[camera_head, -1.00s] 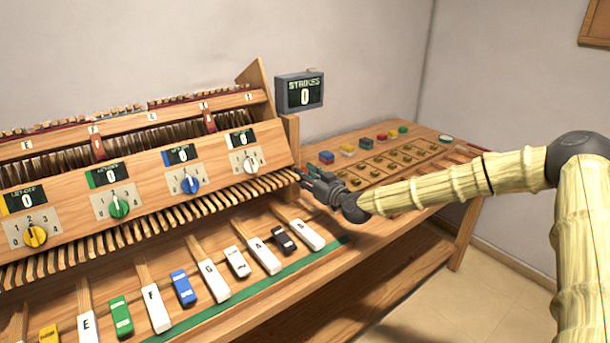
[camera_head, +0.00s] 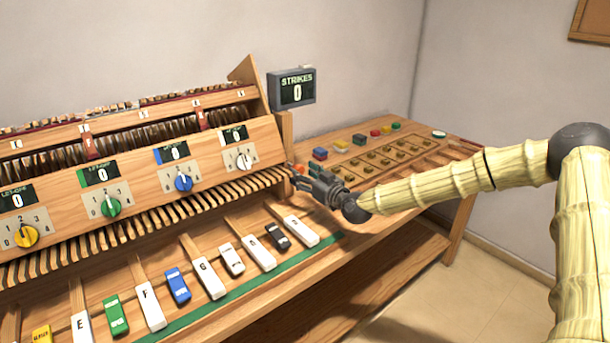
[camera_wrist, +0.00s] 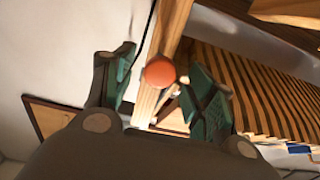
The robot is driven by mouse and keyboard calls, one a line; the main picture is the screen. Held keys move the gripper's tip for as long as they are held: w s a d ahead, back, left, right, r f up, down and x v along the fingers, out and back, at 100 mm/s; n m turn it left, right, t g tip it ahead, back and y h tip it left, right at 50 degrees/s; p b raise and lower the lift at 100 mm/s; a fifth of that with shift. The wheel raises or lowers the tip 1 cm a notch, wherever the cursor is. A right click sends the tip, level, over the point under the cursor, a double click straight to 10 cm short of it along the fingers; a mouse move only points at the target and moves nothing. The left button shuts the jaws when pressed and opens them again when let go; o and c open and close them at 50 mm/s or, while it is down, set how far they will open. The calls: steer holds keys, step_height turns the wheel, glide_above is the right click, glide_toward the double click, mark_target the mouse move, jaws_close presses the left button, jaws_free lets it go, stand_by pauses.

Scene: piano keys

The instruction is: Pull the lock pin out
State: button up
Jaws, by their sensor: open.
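The lock pin shows as a round orange-red knob (camera_wrist: 159,73) in the wrist view, seen end-on against a wooden post. In the head view only a small orange spot (camera_head: 299,169) of it shows by my gripper's tips. My gripper (camera_head: 304,176) is at the right end of the key instrument, beside the post. In the wrist view its two green-padded fingers stand apart on either side of the knob, with gaps visible. I see no clear contact. The pin's shaft is hidden behind the knob.
The wooden post (camera_head: 285,128) and slanted dial panel (camera_head: 140,178) are close to my gripper. Piano keys (camera_head: 208,278) lie below to the left. A strikes display (camera_head: 291,88) reads 0 above. A sorting tray (camera_head: 385,160) with colored blocks behind it lies right.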

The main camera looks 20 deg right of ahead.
steer(key=v, duration=1.2)
steer(key=shift+w, duration=0.1)
